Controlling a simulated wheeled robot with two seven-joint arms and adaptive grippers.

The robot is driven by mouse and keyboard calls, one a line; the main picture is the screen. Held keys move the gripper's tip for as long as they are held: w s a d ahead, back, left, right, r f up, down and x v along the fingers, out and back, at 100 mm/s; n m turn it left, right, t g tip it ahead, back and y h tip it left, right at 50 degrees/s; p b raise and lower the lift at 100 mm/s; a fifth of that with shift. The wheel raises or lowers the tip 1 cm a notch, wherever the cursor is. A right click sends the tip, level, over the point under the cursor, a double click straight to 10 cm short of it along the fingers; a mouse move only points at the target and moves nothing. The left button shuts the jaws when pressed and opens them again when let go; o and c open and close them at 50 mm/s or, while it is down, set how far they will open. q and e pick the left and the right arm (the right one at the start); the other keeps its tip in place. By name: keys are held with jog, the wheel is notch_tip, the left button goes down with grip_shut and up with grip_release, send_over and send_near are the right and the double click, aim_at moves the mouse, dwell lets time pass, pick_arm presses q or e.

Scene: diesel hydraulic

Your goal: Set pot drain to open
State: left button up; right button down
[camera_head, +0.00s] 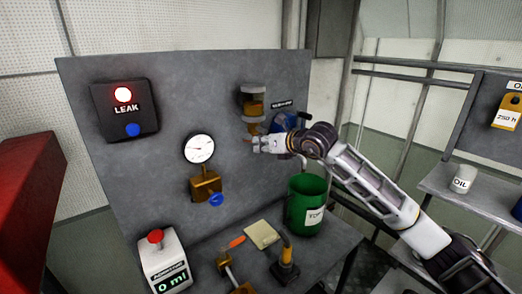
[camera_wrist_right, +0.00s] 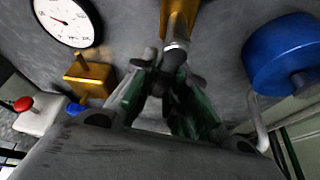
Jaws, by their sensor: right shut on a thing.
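The pot (camera_head: 253,107) is a grey-capped, amber and brass body on the upright grey panel. My right gripper (camera_head: 258,144) is just below it, with its fingertips at the pot's lower end. In the right wrist view the brass lower part (camera_wrist_right: 180,15) ends in a silver tip, and my right gripper (camera_wrist_right: 170,62) is closed around a small part just below that. The fingers cover most of that part, so I cannot tell how the drain is turned. My left gripper is not in view.
A blue round part (camera_head: 284,122) is right of the pot; it is large in the wrist view (camera_wrist_right: 292,52). A gauge (camera_head: 199,149) and brass valve (camera_head: 205,185) are left. A green bucket (camera_head: 307,205) stands below on the bench. The leak box (camera_head: 124,110) shows a red light.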

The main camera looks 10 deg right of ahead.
jog(key=shift+d+f, duration=0.1)
jog(key=shift+f, duration=0.05)
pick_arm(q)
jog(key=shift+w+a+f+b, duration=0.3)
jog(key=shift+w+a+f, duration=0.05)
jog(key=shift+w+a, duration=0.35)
pick_arm(e)
jog(key=shift+n, duration=0.3)
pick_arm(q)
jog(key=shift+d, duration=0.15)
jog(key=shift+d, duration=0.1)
